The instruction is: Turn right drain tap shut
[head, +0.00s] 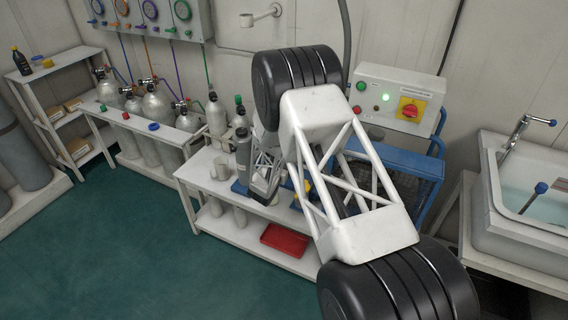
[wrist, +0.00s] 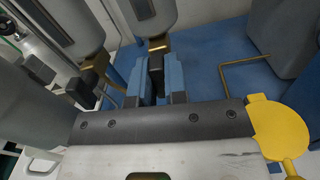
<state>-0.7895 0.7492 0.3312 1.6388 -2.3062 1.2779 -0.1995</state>
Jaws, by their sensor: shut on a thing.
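In the wrist view my gripper (wrist: 157,82) has its blue fingers closed around a small dark lever (wrist: 156,62). The lever sits under a brass fitting (wrist: 157,44) at the lower end of a grey cylinder (wrist: 150,15), and it looks like the drain tap there. A second grey cylinder (wrist: 68,25) with its own brass fitting (wrist: 97,60) stands to the left, apart from the fingers. In the head view my gripper (head: 262,183) is low at the bench beside a dark grey cylinder (head: 243,155). The tap is hidden there, and its exact angle is hard to tell.
A yellow round part (wrist: 278,128) is close to the right of my gripper. A bent brass pipe (wrist: 240,72) runs over the blue base (wrist: 205,60). A red tray (head: 285,239) lies on the lower shelf.

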